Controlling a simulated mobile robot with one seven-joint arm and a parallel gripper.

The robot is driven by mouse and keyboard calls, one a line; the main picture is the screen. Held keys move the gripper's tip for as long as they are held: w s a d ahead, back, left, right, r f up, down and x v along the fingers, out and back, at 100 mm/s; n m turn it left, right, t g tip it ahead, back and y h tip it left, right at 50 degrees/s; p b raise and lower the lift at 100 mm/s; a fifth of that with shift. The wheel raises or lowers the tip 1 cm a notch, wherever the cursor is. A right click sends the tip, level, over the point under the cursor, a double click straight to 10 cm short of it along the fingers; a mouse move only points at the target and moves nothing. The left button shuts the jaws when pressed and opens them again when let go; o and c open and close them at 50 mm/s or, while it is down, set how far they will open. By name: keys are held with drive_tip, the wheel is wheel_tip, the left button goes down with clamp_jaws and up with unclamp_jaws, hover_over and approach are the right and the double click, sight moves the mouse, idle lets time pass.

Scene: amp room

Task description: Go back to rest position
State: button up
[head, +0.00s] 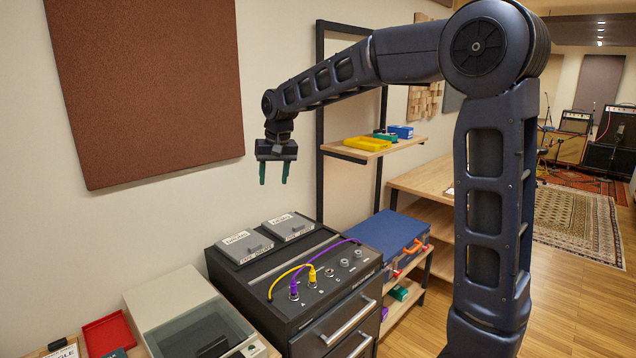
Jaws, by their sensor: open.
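My gripper (274,172) hangs from the end of my arm, pointing down, with its two green fingers apart and nothing between them. It is in the air above the black amp unit (318,318) and in front of the wall. A purple cable (318,252) and a yellow cable (287,274) are plugged into the unit's top panel near the marks A and B. Two grey covers with labels (245,246) lie at the back of the unit's top.
A wall shelf (345,151) with a yellow tray (368,143) and a blue box (400,131) stands right of my gripper. A blue case (375,238) is beside the unit. A beige box with a glass lid (172,298) and a red tray (106,334) are at lower left.

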drive_tip(key=s+d+r+m+t, duration=0.1)
drive_tip(key=s+d, duration=0.2)
drive_tip(key=d, duration=1)
drive_tip(key=s+d+r+m, duration=0.1)
drive_tip(key=s+d, duration=0.2)
drive_tip(key=d, duration=0.9)
drive_tip(key=s+d+f+m+t+h, duration=0.1)
drive_tip(key=s+d+f, duration=0.2)
drive_tip(key=s+d, duration=0.5)
drive_tip(key=s+d+f+m+t, duration=0.1)
drive_tip(key=s+d+f, duration=0.3)
drive_tip(key=s+d, duration=0.3)
drive_tip(key=shift+s+d+f+h, duration=0.15)
drive_tip(key=shift+s+d+h, duration=0.2)
drive_tip(key=shift+s+h, duration=0.05)
